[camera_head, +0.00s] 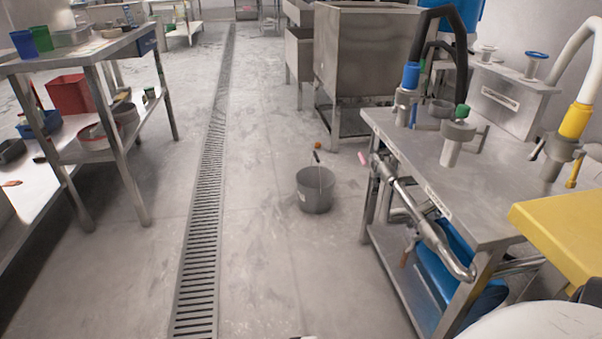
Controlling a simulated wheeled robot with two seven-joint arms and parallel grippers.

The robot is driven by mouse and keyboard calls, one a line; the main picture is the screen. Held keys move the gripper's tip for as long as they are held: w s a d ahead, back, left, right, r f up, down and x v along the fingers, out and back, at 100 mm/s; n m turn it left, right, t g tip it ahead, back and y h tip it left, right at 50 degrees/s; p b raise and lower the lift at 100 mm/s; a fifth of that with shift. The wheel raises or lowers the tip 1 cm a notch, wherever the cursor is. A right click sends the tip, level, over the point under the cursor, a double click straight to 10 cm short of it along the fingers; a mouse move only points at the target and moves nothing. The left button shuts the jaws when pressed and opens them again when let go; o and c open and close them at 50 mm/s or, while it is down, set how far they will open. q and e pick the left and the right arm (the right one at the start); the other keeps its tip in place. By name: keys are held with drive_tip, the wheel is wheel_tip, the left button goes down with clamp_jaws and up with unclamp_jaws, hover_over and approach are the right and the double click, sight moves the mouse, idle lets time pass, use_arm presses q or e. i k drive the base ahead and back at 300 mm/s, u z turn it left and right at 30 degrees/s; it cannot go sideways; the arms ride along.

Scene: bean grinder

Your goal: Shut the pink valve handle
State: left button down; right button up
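A small pink valve handle (365,165) shows near the far left corner of the steel table on the right. It sits at the far end of a metal pipe (415,215) that runs along the table's left side. The handle is small in the view, and I cannot tell its exact angle to the pipe. Neither of my grippers can be made out in the head view.
The steel table (470,198) carries valves and hoses, with a blue container (458,265) below. A grey bucket (315,190) stands left of it on the floor. A yellow surface (560,230) is at the right. A drain grate (205,220) crosses open floor.

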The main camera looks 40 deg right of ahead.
sight(360, 153)
drive_tip(key=u, duration=0.25)
drive_tip(key=i, duration=1.35)
drive_tip(key=z, duration=1.1)
drive_tip(key=i, duration=1.2)
drive_tip(key=z, duration=1.35)
drive_tip(key=i, duration=0.15)
drive_tip(key=z, duration=0.1)
